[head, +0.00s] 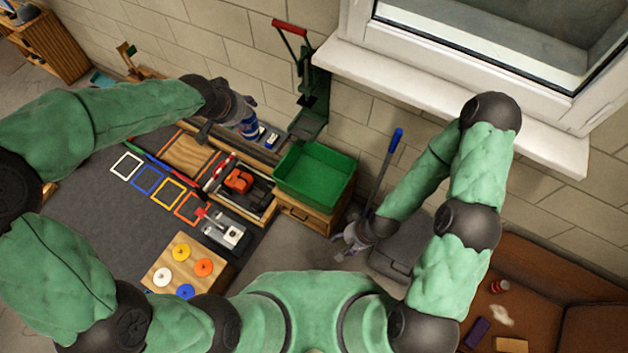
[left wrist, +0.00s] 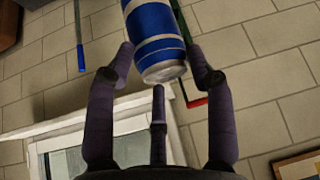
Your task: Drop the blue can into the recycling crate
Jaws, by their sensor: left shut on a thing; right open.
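The blue can (head: 248,125), with white bands, is held in my left gripper (head: 238,112) above the back part of the workbench, left of the green crate. In the left wrist view the can (left wrist: 155,35) sits between the dark fingers of my left gripper (left wrist: 164,72), its silver end toward the camera. The green crate (head: 302,196), which I take as the recycling crate, stands open on a wooden cabinet and looks empty. My right gripper (head: 350,243) is open and empty, low to the right of the crate.
A green press with a red handle (head: 290,27) stands behind the crate. A red toy car (head: 239,181) lies in a tray left of it. A blue-handled tool (head: 397,135) leans at the wall. A window sill (head: 450,95) juts out at upper right.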

